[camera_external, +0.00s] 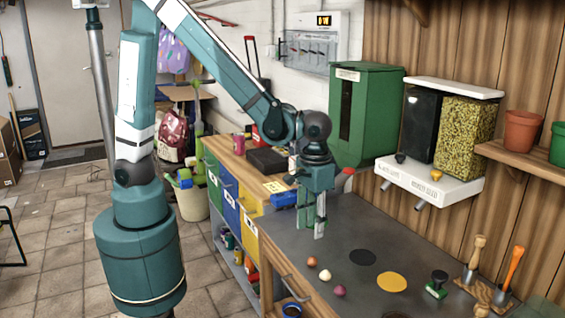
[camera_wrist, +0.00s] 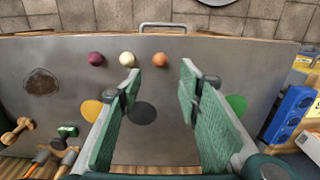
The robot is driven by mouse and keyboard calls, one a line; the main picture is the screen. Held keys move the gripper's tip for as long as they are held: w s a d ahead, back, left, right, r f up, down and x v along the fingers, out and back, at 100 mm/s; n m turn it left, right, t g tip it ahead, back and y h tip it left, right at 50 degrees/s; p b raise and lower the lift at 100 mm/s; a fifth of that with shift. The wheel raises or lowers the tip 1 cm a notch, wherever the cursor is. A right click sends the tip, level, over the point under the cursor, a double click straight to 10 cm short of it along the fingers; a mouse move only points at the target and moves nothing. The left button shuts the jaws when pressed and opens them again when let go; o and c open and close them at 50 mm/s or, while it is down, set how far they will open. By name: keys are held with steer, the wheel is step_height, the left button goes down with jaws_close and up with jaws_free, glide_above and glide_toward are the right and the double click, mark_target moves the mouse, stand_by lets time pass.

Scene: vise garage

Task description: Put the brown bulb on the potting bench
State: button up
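The brown bulb (camera_external: 312,261) lies on the grey bench top (camera_external: 350,225) near its front edge. A white bulb (camera_external: 325,275) and a purple bulb (camera_external: 339,290) lie beside it in a row. In the wrist view the brown bulb (camera_wrist: 160,59) is at the right end of the row, next to the white bulb (camera_wrist: 127,58), with the purple bulb (camera_wrist: 96,58) at the left. My gripper (camera_external: 318,232) points down over the bench, apart from the bulbs. Its fingers (camera_wrist: 160,82) are open, with nothing held between them.
Black (camera_external: 362,257) and yellow (camera_external: 392,281) round spots mark the bench, and a green spot (camera_wrist: 236,104) shows in the wrist view. A green-based stamp (camera_external: 437,284) and hand tools (camera_external: 500,290) stand at right. A blue box (camera_wrist: 290,113) is at the other end. The middle is mostly clear.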

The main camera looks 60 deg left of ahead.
stand_by(0.3)
steer(key=w+a+r+t, duration=0.1)
steer(key=a+r, duration=0.3)
steer(key=a, duration=0.3)
steer(key=w+a+r+t+h, duration=0.1)
steer(key=a+r, duration=0.3)
steer(key=a, duration=0.3)
steer(key=w+a+r+t, duration=0.1)
steer(key=a+r, duration=0.2)
steer(key=a, duration=0.3)
steer(key=s+a+r+t, duration=0.2)
steer(key=s+a, duration=0.1)
steer(key=a, duration=0.7)
steer(key=s+a+r+t+y, duration=0.1)
steer(key=s+a+r+t, duration=0.1)
steer(key=a, duration=0.8)
steer(key=shift+s+r, duration=0.75)
steer(key=shift+s, duration=0.2)
